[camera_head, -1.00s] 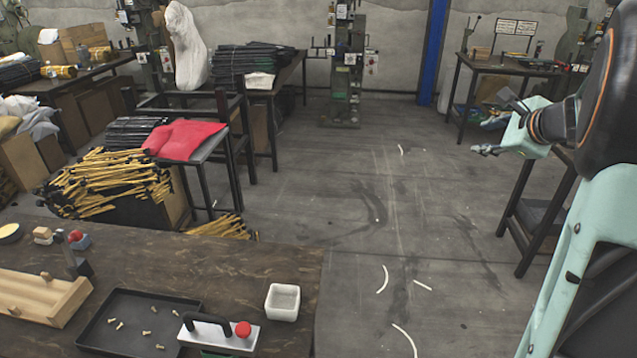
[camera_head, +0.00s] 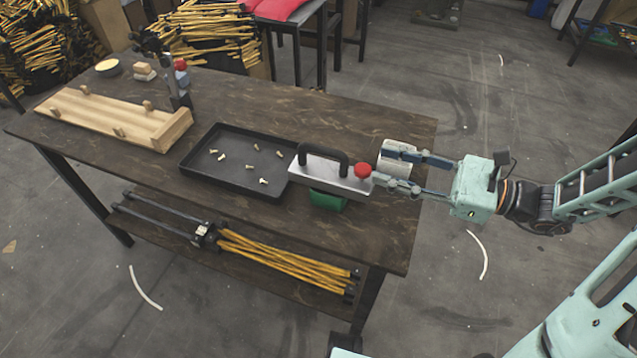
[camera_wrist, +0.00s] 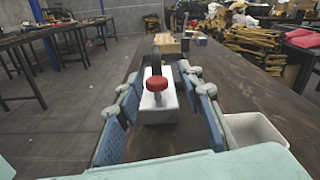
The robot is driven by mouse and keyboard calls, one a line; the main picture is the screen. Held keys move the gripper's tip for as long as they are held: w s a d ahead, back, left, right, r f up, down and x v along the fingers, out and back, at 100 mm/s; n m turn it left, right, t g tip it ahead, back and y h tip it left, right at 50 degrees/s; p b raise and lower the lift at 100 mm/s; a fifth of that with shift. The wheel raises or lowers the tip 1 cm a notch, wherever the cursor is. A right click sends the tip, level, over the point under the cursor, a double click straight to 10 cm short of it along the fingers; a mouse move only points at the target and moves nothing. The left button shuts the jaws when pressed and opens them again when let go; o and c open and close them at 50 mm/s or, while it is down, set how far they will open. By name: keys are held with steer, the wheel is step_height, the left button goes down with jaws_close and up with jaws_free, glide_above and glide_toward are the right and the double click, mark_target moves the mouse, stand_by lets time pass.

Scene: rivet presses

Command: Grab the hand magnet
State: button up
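The hand magnet (camera_head: 325,173) is a pale metal block with a black arched handle and a red knob. It sits at the right part of the wooden table, over a green piece (camera_head: 328,201), beside a black tray. In the wrist view the magnet (camera_wrist: 158,108) lies straight ahead, its red knob towards me. My gripper (camera_head: 397,170) is open, coming from the right, with its fingers near the magnet's red-knob end. In the wrist view my gripper's fingers (camera_wrist: 158,95) show on both sides of the magnet, with gaps between; I cannot tell whether either touches it.
The black tray (camera_head: 192,170) holds several small brass rivets. A white square dish (camera_head: 397,147) stands just behind my fingers; it shows at the right in the wrist view (camera_wrist: 258,140). A wooden fixture (camera_head: 120,122) is at the table's left. The table's right edge is under my arm.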

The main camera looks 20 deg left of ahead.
mark_target(347, 158)
steer(key=a+b, duration=0.1)
steer(key=a, duration=0.4)
steer(key=shift+s+a, duration=0.1)
steer(key=shift+a, duration=0.1)
steer(key=a, duration=0.1)
steer(key=a+b, duration=0.1)
steer(key=a, duration=0.2)
steer(key=shift+a+f, duration=0.25)
steer(key=shift+a, duration=0.1)
steer(key=shift+w+a+r+b, duration=0.1)
steer(key=shift+w+a+b, duration=0.2)
steer(key=shift+a, duration=0.3)
jaws_close()
